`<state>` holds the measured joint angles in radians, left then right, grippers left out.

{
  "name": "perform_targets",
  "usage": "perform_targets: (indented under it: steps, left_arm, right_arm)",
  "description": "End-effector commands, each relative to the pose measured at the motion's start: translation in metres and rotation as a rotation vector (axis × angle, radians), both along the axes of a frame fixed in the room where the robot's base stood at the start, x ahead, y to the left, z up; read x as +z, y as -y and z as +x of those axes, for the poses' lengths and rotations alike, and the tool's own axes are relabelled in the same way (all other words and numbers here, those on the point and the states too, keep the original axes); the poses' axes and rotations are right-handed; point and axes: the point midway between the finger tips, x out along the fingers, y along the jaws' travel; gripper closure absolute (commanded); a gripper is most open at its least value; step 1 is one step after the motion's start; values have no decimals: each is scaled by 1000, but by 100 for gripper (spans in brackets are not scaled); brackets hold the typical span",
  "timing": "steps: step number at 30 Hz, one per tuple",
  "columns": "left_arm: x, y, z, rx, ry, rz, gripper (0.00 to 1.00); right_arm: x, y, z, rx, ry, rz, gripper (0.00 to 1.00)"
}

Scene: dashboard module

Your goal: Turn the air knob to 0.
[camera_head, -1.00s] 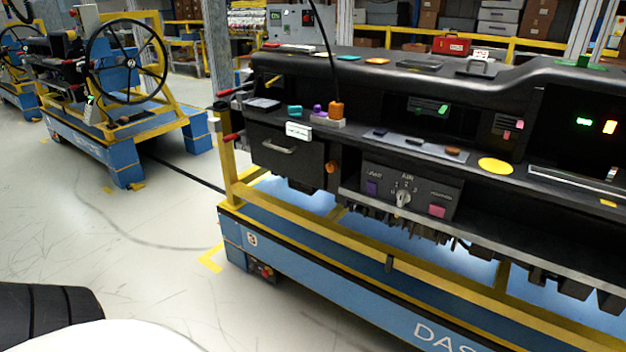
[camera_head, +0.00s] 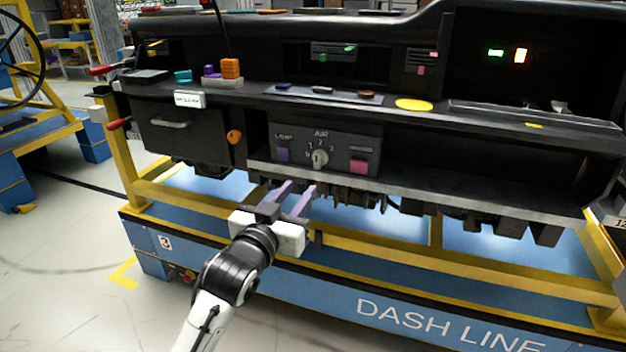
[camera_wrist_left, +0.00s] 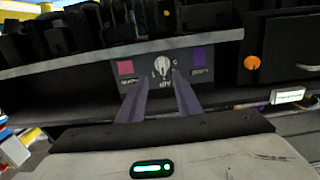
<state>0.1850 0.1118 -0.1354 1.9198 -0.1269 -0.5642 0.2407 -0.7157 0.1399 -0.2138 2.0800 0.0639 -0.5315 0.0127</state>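The air knob (camera_head: 320,158) is a small light grey dial under the word AIR on a dark control panel (camera_head: 340,141), with digits around it. Its pointer stands roughly upright; I cannot tell its exact setting. In the left wrist view, upside down, the knob (camera_wrist_left: 163,67) shows just beyond the fingertips. My left gripper (camera_head: 301,187) is below and slightly left of the knob in the head view, with purple-grey fingers spread and nothing between them. The open left gripper also shows in the left wrist view (camera_wrist_left: 158,80). My right gripper is out of view.
A purple button (camera_head: 282,155) and a pink button (camera_head: 359,167) flank the knob. A shelf lip (camera_head: 430,186) runs below the panel, with dark connectors hanging under it. An orange knob (camera_head: 234,137) sits to the left. A yellow rail (camera_head: 380,248) crosses below.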

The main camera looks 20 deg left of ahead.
Motion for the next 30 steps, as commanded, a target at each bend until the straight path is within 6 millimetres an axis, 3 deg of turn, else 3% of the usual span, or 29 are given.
perform_targets:
  steps: [4, 18, 24, 30]
  left_arm:
    - [16, -2, 13, 8, 35, -5, 69]
    - [15, 1, 90, 7, 33, -4, 69]
    - [16, 2, 106, 5, 33, -4, 69]
    - [16, 2, 109, 5, 32, -4, 69]
  right_arm:
    - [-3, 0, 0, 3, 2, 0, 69]
    - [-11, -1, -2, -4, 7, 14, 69]
    - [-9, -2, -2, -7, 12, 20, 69]
    - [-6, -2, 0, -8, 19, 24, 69]
